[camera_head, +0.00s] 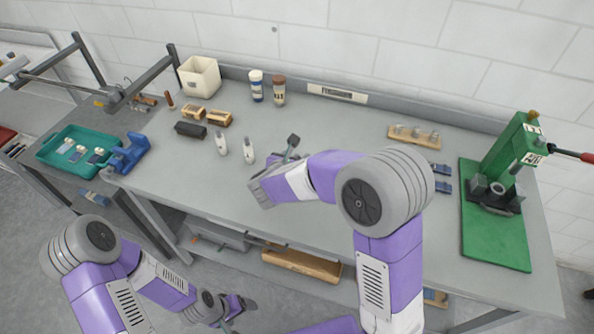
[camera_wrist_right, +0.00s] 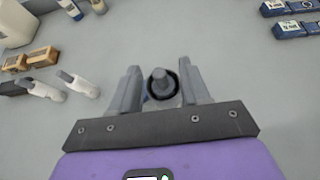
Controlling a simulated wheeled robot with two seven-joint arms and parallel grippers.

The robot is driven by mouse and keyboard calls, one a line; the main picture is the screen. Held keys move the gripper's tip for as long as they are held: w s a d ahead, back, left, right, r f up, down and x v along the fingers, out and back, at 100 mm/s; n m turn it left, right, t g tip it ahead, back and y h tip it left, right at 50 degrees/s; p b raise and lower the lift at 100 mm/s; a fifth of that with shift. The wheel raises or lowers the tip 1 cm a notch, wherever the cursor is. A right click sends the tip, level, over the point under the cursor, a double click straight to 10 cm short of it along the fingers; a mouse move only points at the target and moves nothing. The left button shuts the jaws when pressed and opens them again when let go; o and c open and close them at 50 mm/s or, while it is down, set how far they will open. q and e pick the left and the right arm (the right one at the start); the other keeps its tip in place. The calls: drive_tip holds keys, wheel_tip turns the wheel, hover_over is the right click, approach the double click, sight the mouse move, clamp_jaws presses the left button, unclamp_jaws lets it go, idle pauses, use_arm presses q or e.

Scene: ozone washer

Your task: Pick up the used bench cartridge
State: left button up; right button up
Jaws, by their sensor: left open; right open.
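My right gripper (camera_head: 284,160) is low over the middle of the bench; in the right wrist view its fingers (camera_wrist_right: 160,88) are apart. Between them is a small upright thing with a grey knob and dark ring (camera_wrist_right: 163,82). It may be the used bench cartridge; I cannot tell whether it touches either finger. In the head view it is hard to tell apart from the gripper. My left gripper (camera_head: 238,306) is open and empty, low in front of the bench.
A green press (camera_head: 508,155) on a green base stands at the right. Blue blocks (camera_head: 443,187) lie near it. Wooden blocks (camera_head: 219,118), a dark block (camera_head: 190,130), two jars (camera_head: 257,87) and a cream bin (camera_head: 199,76) are at the back left. A teal tray (camera_head: 50,153) is far left.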

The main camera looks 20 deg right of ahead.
clamp_jaws()
drive_tip(key=shift+r, duration=0.1)
idle(0.3)
